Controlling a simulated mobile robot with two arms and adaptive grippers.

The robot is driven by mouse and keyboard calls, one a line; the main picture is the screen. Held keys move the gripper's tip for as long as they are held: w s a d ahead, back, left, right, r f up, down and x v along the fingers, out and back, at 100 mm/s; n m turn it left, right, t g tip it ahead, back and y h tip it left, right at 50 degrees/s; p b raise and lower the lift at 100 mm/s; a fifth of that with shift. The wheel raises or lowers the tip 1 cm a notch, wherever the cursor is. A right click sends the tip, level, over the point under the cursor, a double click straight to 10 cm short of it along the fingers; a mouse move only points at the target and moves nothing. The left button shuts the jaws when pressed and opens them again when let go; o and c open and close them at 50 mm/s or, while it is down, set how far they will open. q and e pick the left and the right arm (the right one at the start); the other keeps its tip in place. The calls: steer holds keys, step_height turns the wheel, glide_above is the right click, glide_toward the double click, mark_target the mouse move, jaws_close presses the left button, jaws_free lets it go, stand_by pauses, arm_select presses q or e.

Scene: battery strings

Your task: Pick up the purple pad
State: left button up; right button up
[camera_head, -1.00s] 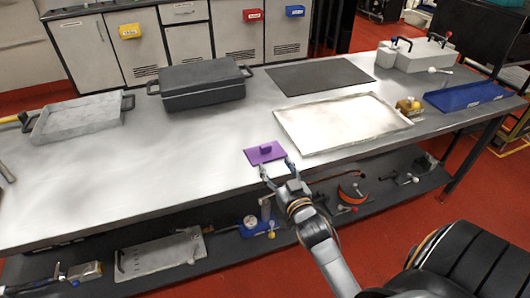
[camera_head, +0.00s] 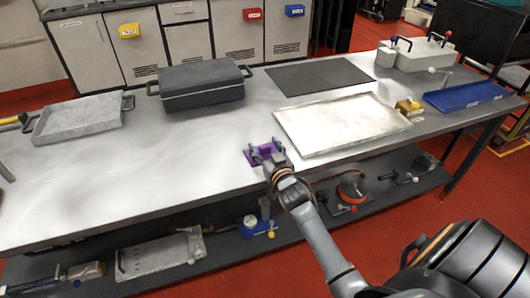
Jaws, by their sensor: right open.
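The purple pad (camera_head: 251,159) lies flat on the metal table (camera_head: 120,185) near its front edge, with a small purple handle block on top. My right gripper (camera_head: 266,150) is open over the pad, its two fingers on either side of the handle block. The gripper hides the pad's right front part. I cannot tell whether the fingers touch the pad. My left gripper is not in view.
A white tray (camera_head: 340,122) lies just right of the pad. Behind are a dark mat (camera_head: 318,75) and a dark lidded case (camera_head: 202,87). A grey tray (camera_head: 78,118) is at left, a blue tray (camera_head: 468,97) at right. The table left of the pad is clear.

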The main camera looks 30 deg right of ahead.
steer(key=c, duration=1.3)
steer(key=shift+r, duration=0.15)
